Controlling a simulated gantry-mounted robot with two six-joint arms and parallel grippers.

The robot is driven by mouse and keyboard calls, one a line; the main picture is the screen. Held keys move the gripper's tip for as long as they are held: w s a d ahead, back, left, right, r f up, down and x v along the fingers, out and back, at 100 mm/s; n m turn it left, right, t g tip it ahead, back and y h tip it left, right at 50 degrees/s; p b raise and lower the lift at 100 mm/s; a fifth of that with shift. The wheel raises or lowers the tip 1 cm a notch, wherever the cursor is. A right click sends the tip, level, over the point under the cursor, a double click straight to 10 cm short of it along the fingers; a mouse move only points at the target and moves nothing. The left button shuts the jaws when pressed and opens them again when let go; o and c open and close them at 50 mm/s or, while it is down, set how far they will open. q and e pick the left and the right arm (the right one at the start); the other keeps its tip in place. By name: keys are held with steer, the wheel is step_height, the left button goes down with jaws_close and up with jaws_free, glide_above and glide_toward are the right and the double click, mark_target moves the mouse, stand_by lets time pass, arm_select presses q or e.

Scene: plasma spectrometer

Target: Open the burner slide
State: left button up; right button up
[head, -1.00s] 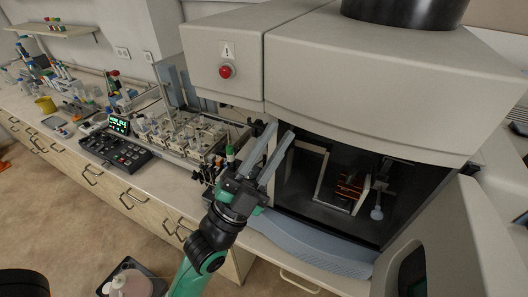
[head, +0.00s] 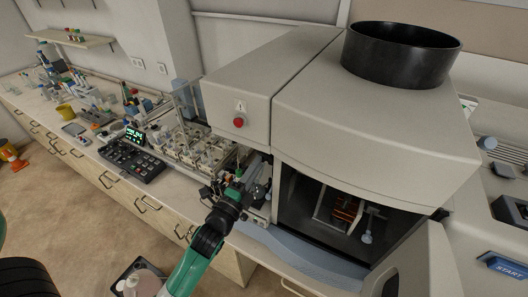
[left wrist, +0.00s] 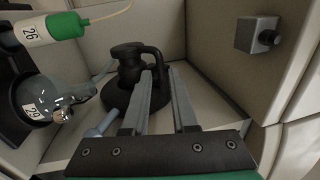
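My left gripper (head: 258,178) is at the narrow bay on the left of the instrument's dark chamber (head: 310,205). In the left wrist view its two grey fingers (left wrist: 161,72) are apart, with nothing held between them. A black mount with a round base (left wrist: 128,90) stands just beyond the fingertips; contact cannot be told. A blue-grey knobbed rod (left wrist: 103,123) lies beside the left finger. In the chamber, an orange-brown part (head: 345,209) sits near a blue-grey knob (head: 366,237). I cannot tell which part is the burner slide. My right gripper is out of view.
In the left wrist view a glass vessel labelled 29 (left wrist: 50,100) and a green-capped part labelled 26 (left wrist: 50,28) are close on the left. A small grey block (left wrist: 257,35) is on the right wall. The chamber's open door (head: 425,265) stands at lower right.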

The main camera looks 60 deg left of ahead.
mark_target(264, 155)
arm_select(q)
steer(key=x, duration=0.5)
jaws_close()
stand_by(1.4)
